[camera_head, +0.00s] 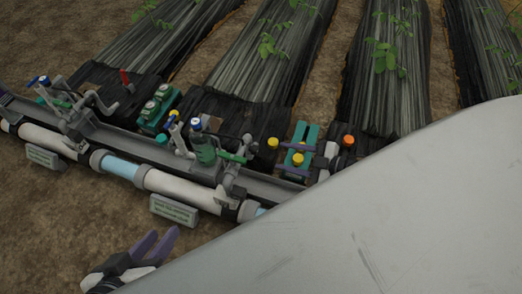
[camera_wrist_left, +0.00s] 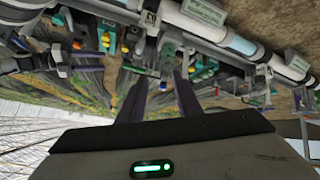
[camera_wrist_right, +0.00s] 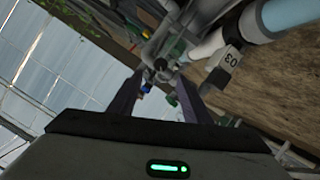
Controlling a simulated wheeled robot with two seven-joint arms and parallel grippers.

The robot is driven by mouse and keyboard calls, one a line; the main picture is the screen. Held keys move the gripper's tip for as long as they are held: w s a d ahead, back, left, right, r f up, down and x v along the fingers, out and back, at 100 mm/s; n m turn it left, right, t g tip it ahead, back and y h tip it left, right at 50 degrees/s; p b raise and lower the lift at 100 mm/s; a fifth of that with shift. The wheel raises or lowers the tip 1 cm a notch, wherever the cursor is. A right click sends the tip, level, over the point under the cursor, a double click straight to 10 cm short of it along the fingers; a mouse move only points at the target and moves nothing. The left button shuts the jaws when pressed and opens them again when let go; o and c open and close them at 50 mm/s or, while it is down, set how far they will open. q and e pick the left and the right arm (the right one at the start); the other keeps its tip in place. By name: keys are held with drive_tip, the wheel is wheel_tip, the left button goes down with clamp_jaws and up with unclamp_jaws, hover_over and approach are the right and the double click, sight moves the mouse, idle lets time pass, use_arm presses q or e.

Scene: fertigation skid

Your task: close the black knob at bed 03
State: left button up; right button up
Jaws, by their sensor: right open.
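The right gripper is open, with two purple fingers apart. My left gripper (camera_head: 157,244) is open and empty over the soil at the lower left of the head view, apart from the pipe. Its spread fingers also show in the left wrist view (camera_wrist_left: 158,85).
A white pipe (camera_head: 180,188) with pale-blue sections runs along a grey rail with valves. Teal blocks (camera_head: 158,108), yellow knobs (camera_head: 273,143) and an orange knob (camera_head: 348,140) stand along it. Black-covered beds (camera_head: 270,60) lie behind. A big grey surface hides the lower right.

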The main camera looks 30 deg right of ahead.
sight(255, 150)
use_arm(q)
drive_tip(key=shift+w+d+r+t+h+b, duration=0.15)
drive_tip(key=shift+d+r+t+h+b, duration=0.3)
drive_tip(key=shift+r+b, duration=0.45)
drive_tip(key=shift+w+d+r+t+h+b, duration=0.1)
drive_tip(key=shift+d+r+t+h+b, duration=0.15)
drive_tip(key=shift+d+r+h+b, duration=0.55)
use_arm(e)
drive_tip(key=x, duration=0.9)
drive_tip(key=shift+w+a, duration=0.3)
use_arm(q)
drive_tip(key=shift+a+f+y, duration=0.1)
drive_tip(key=shift+a+y, duration=0.1)
drive_tip(key=shift+y, duration=0.15)
use_arm(e)
drive_tip(key=c, duration=1)
drive_tip(key=shift+c, duration=0.2)
